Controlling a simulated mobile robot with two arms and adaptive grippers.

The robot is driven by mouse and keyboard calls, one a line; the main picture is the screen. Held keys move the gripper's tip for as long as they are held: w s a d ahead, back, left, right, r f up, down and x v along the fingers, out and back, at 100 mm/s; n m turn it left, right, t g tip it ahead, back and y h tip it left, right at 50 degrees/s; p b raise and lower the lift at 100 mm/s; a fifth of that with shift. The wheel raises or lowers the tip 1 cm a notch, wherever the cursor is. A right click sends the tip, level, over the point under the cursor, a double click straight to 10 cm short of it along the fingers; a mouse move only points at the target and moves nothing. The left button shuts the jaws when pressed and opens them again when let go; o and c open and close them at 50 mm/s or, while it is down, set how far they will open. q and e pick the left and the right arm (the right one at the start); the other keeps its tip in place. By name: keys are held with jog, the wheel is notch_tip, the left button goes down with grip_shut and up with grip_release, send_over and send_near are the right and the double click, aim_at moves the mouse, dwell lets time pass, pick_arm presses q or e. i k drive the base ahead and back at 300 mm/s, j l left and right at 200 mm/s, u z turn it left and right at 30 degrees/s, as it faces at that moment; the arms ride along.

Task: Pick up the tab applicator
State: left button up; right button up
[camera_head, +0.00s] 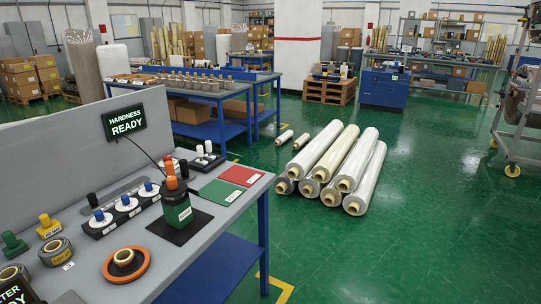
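No label that I can read names the tab applicator, so I cannot tell for certain which item it is. A green hand device (177,211) with an orange top and a white label stands upright on a black mat (203,222) on the grey bench. A yellow knobbed piece (48,226) and a green knobbed piece (13,243) stand at the bench's left. Blue-knobbed pieces (127,202) sit in a dark rack behind the green device. Neither of my grippers is in view.
The grey bench (205,250) also holds an orange disc (126,265) with a roll, a red mat (241,175), a green mat (219,191) and a "HARDNESS READY" display (125,122). Wrapped rolls (335,165) lie on the green floor to the right. Floor at front right is clear.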

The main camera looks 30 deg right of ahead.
aim_at(199, 150)
jog(key=z, duration=0.3)
jog(key=i+l+u, duration=0.1)
jog(key=u, duration=0.35)
jog(key=l+u, duration=0.2)
jog(key=u, duration=0.25)
jog(key=i+l+u, duration=0.1)
jog(key=u, duration=0.35)
jog(key=l+u, duration=0.25)
jog(key=l, duration=0.45)
jog(key=l+u, duration=0.25)
jog(key=l, duration=0.45)
jog(key=l+u, duration=0.25)
jog(key=l, duration=0.45)
jog(key=k+l+u, duration=0.1)
jog(key=l+u, duration=0.15)
jog(key=l, duration=0.45)
